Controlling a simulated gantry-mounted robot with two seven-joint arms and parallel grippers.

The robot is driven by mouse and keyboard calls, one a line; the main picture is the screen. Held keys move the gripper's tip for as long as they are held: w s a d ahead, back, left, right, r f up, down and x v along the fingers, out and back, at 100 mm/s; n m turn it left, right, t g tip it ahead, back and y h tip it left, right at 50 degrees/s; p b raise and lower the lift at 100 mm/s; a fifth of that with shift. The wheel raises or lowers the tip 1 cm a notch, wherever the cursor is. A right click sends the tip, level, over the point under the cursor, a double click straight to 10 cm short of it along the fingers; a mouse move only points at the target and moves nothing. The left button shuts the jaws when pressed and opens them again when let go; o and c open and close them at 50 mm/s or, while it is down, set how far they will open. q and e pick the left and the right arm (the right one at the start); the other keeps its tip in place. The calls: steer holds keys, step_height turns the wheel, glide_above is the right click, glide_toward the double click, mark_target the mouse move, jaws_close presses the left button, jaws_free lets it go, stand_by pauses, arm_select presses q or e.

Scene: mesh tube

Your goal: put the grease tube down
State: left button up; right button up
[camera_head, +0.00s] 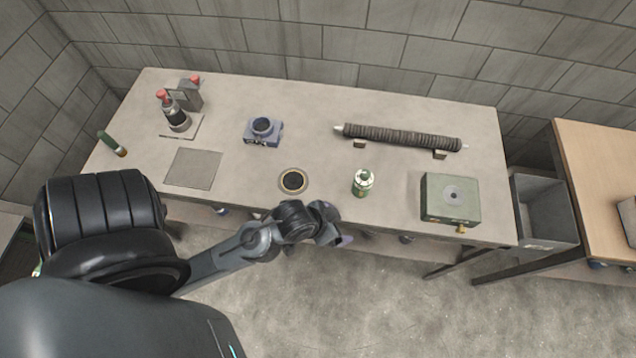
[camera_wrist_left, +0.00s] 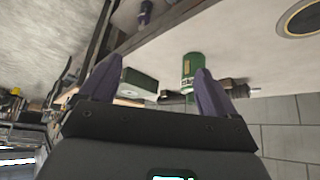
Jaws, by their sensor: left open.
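A green can-like tube with a pale top (camera_head: 363,182), which I take to be the grease tube, stands upright on the grey workbench (camera_head: 320,135), right of the middle of the front half. It also shows, with a label, in the left wrist view (camera_wrist_left: 190,70), ahead of my fingers and apart from them. My left gripper (camera_head: 333,226) is at the bench's front edge, left of and nearer than the tube. Its purple fingers (camera_wrist_left: 159,66) are spread with nothing between them. My right gripper is not in view.
A round black disc (camera_head: 293,181) lies left of the tube. A green box (camera_head: 451,197) stands to its right. A ribbed hose (camera_head: 402,137) rests on supports behind. A blue-grey fitting (camera_head: 263,131) and a flat grey plate (camera_head: 193,168) are farther left. A grey bin (camera_head: 543,209) is beyond the bench's right end.

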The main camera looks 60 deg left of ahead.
arm_select(q)
steer(key=s+g, duration=0.1)
steer(key=s, duration=0.1)
steer(key=s+r+m+g, duration=0.1)
steer(key=s+g, duration=0.1)
steer(key=s, duration=0.1)
steer(key=shift+s+d+r, duration=0.2)
steer(key=shift+s+r, duration=0.15)
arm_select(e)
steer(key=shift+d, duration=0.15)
